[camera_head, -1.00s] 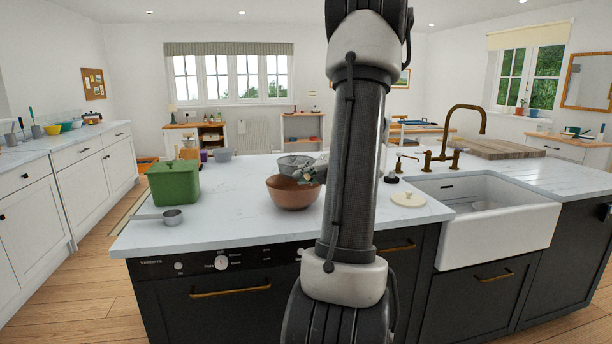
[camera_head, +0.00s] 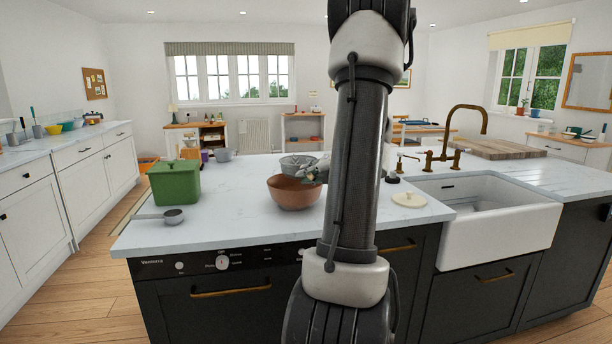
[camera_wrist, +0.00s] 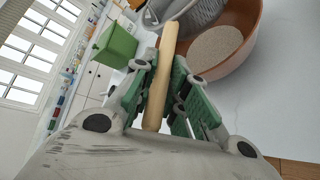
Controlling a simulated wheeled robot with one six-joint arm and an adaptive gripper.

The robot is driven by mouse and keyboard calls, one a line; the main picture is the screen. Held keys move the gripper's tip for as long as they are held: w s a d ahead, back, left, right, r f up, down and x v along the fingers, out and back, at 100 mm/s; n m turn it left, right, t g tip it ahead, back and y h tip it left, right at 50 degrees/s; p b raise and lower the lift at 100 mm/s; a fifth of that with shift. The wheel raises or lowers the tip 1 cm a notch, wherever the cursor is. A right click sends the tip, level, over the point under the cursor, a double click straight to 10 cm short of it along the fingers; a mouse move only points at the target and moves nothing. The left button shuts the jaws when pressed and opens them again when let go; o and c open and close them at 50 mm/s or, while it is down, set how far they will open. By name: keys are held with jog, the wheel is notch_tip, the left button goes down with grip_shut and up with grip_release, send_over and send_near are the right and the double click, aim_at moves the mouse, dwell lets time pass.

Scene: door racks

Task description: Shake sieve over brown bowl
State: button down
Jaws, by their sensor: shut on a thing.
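The brown bowl (camera_head: 293,194) stands on the white island worktop. In the wrist view the bowl (camera_wrist: 252,48) holds a pale, grainy material. The sieve (camera_head: 297,162), grey with a mesh basket, is just above the bowl's far rim in the head view. In the wrist view the sieve basket (camera_wrist: 198,12) is cut off at the top edge, beside and partly across the bowl. My gripper (camera_wrist: 168,85) is shut on the sieve's pale wooden handle, with green finger pads on both sides. In the head view my gripper (camera_head: 318,173) is partly hidden behind my arm.
A green lidded box (camera_head: 174,182) and a metal measuring cup (camera_head: 173,216) are left of the bowl. A cream round lid (camera_head: 408,200) and the white sink (camera_head: 495,225) are to the right. The worktop between box and bowl is clear.

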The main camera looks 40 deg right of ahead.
jog(key=shift+r, duration=3.05)
jog(key=shift+s, duration=0.1)
